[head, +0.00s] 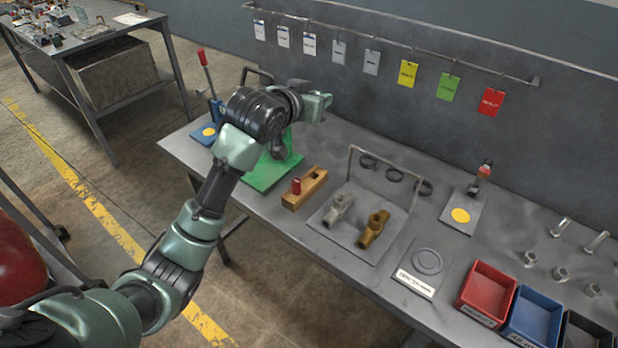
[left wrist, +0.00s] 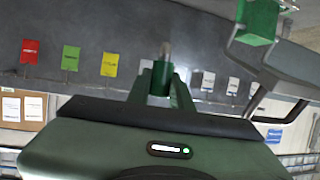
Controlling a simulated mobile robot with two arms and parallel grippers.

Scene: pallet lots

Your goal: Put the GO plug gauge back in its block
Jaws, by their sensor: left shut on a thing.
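My left gripper (head: 319,103) is raised above the back of the bench, near a green stand (head: 277,168). In the left wrist view it is shut on a plug gauge with a green handle (left wrist: 160,80) and a grey metal tip (left wrist: 165,50), which stands out beyond the fingers. In the head view I cannot make out the gauge. The wooden block (head: 312,190) lies on the bench below and in front of the gripper, apart from it. A red-topped plug (head: 296,187) stands in its near end; the far end has a dark recess. My right gripper is not in view.
A grey plate (head: 385,253) with a wire frame holds a grey fitting (head: 338,211) and a brass fitting (head: 373,229) right of the block. Red (head: 487,291) and blue (head: 533,318) bins stand further right. Tags hang from a rail (head: 400,46) behind the bench.

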